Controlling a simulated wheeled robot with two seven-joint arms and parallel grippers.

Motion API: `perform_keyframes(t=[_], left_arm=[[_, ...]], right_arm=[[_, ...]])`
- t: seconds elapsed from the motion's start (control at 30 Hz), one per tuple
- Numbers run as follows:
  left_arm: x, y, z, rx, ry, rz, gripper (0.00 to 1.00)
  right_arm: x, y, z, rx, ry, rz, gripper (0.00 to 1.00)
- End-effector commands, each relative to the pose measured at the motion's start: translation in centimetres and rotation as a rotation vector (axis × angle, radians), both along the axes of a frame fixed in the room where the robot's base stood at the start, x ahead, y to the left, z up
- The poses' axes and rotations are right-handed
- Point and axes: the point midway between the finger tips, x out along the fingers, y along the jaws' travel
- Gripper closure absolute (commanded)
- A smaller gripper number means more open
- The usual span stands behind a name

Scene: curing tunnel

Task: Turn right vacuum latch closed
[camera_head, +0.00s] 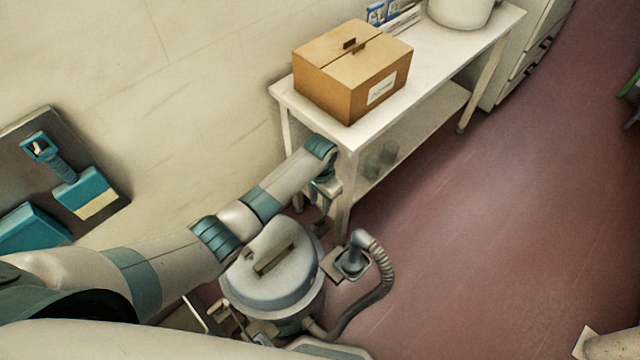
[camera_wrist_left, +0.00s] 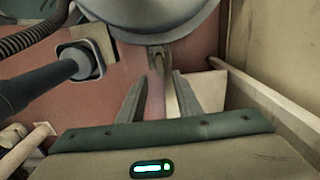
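The vacuum (camera_head: 275,290) is a grey canister with a round lid and a tan bar handle (camera_head: 273,257), standing on the floor beside the bench. In the left wrist view, its rim (camera_wrist_left: 155,20) fills the top, and a brownish latch piece (camera_wrist_left: 158,58) hangs below it. My left gripper (camera_head: 322,205) points down at the far side of the vacuum. In the left wrist view its fingers (camera_wrist_left: 155,88) are apart, with the latch just beyond and between their tips; I cannot tell whether they touch it. Another latch (camera_head: 262,338) shows at the vacuum's near side. My right gripper is out of view.
A ribbed hose (camera_head: 380,285) curves up on the vacuum's right. The white bench (camera_head: 420,75) carries a cardboard box (camera_head: 345,85). The red floor (camera_head: 500,220) at right is clear.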

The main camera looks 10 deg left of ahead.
Motion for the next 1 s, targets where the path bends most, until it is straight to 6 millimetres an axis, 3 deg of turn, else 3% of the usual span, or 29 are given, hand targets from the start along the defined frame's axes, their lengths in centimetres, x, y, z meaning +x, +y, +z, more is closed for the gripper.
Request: perform_keyframes(t=[0.2, 0.43, 0.6, 1.0], left_arm=[[0.1, 0.0, 4.4, -0.002, -0.003, 0.0, 0.69], [0.1, 0.0, 7.6, -0.001, -0.002, 0.001, 0.69], [0.0, 0.0, 8.6, 0.0, 0.0, 0.001, 0.69], [0.0, 0.0, 8.7, -0.001, 0.001, 0.001, 0.69]], right_arm=[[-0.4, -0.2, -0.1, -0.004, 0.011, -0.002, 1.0], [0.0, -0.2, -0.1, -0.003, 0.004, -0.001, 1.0], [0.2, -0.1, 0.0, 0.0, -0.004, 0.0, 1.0], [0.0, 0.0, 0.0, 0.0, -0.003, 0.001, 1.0]])
